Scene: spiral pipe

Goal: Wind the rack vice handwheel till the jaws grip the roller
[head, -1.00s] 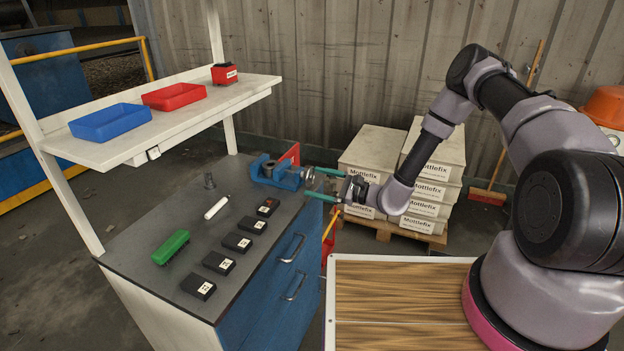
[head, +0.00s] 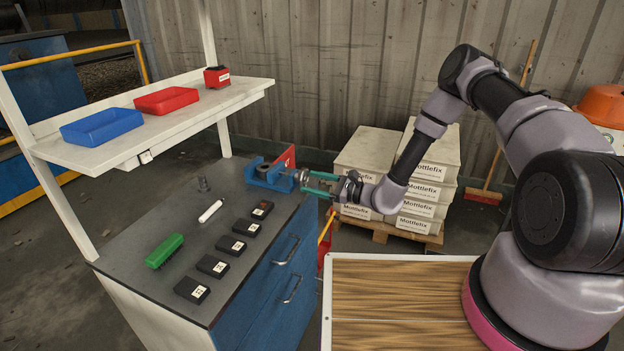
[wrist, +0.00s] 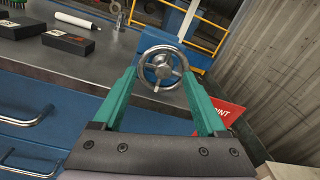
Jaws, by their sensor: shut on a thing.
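The blue rack vice (head: 262,176) sits at the far right corner of the bench top. Its chrome spoked handwheel (wrist: 163,68) faces me and also shows small in the head view (head: 301,176). My gripper (head: 304,181) reaches in from the right with its green fingers on either side of the wheel. It is shut on the wheel's rim, as the wrist view (wrist: 160,76) shows. A dark round piece (head: 265,166) shows at the vice jaws and may be the roller. I cannot tell whether the jaws touch it.
A white marker (head: 210,211), a green brush (head: 164,251) and several black blocks (head: 213,266) lie on the bench (head: 160,225). A shelf (head: 100,155) holds blue and red trays. A red sign (wrist: 216,112) is near the vice. Stacked boxes (head: 366,150) stand behind my gripper.

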